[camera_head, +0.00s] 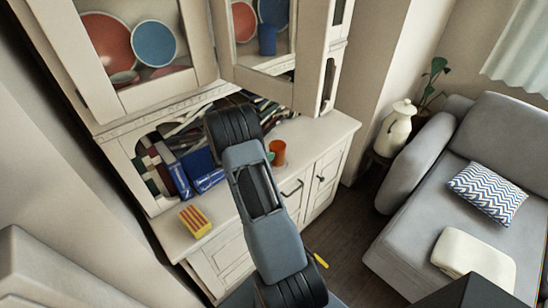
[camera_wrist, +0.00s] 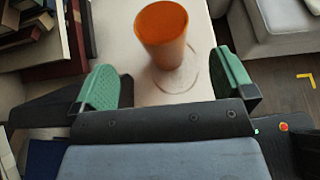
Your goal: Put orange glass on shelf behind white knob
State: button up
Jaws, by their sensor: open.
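The orange glass (camera_head: 277,152) stands on the white cabinet's counter, just right of my arm in the head view. In the wrist view the orange glass (camera_wrist: 162,38) is upright, beyond and between my two green fingertips, apart from both. My gripper (camera_wrist: 167,85) is open and empty. In the head view my arm hides most of it; a bit of green fingertip (camera_head: 270,157) shows beside the glass. The upper cabinet has shelves behind framed doors, with plates at left (camera_head: 108,42) and a blue cup (camera_head: 267,40) at right. I cannot make out a white knob.
A yellow-and-red striped box (camera_head: 195,221) lies on the counter at left, near blue books (camera_head: 200,168). Books fill the niche behind. A white jug (camera_head: 397,128) and a grey sofa (camera_head: 410,215) stand to the right. The counter right of the glass is clear.

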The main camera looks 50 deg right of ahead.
send_near(283, 146)
jog(key=d, duration=0.1)
jog(key=p+x, duration=0.2)
jog(key=x, duration=0.2)
jog(key=shift+s+f, duration=0.1)
jog(key=shift+f, duration=0.1)
jog(key=shift+x, duration=0.75)
jog(key=shift+f, duration=0.1)
jog(key=shift+c, duration=0.5)
jog(key=c, duration=1)
